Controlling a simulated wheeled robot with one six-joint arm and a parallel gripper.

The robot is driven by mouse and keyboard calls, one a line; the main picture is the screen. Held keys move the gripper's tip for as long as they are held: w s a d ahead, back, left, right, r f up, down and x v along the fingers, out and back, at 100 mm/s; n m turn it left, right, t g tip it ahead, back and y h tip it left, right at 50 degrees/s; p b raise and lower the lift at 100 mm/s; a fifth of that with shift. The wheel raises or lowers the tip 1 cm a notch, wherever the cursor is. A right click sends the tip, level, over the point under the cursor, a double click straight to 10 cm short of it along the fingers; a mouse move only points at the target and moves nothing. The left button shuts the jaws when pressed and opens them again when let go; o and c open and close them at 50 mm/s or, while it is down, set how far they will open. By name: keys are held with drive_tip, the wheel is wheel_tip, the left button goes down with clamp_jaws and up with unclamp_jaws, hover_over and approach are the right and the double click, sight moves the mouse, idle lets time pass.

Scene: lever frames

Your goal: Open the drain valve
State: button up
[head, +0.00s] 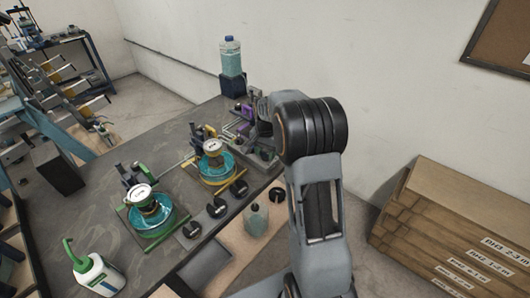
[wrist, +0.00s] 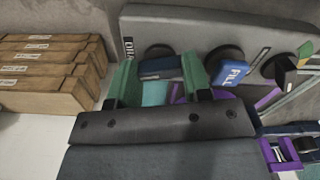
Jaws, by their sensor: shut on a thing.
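In the wrist view, a grey panel carries a sign reading "DRA", its end cut off (wrist: 128,48). Beside that sign is a round dark knob base with a blue handle (wrist: 160,68), which I take as the drain valve. My gripper (wrist: 158,84) has its green fingers on either side of this handle and is shut on it. A second blue handle marked "FILL" (wrist: 234,73) sits to the right on its own dark base. In the head view my arm covers most of my gripper and the valve, so the handle's angle is unclear there.
The grey bench (head: 95,195) holds two round gauges over teal dishes (head: 150,215), several black knobs along its front, a bottle of teal liquid (head: 231,58) at the back and a white squeeze bottle (head: 98,275). Stacked cardboard boxes (head: 470,225) stand at the right.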

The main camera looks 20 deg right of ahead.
drive_tip(key=o, duration=0.9)
drive_tip(key=shift+r, duration=0.1)
wheel_tip(320, 180, up, 14)
drive_tip(key=shift+f, duration=0.15)
idle(0.8)
drive_tip(key=shift+s+a+f+n+t, duration=0.7)
drive_tip(key=shift+s+a+n, duration=1.1)
drive_tip(key=shift+s, duration=1.9)
drive_tip(key=shift+s+a+f+n+t, duration=0.65)
drive_tip(key=shift+s+a+n, duration=1.1)
drive_tip(key=shift+s, duration=1.95)
drive_tip(key=shift+s+a+f+n+t, duration=0.7)
drive_tip(key=shift+s+a+n, duration=1.05)
drive_tip(key=shift+s, duration=1.95)
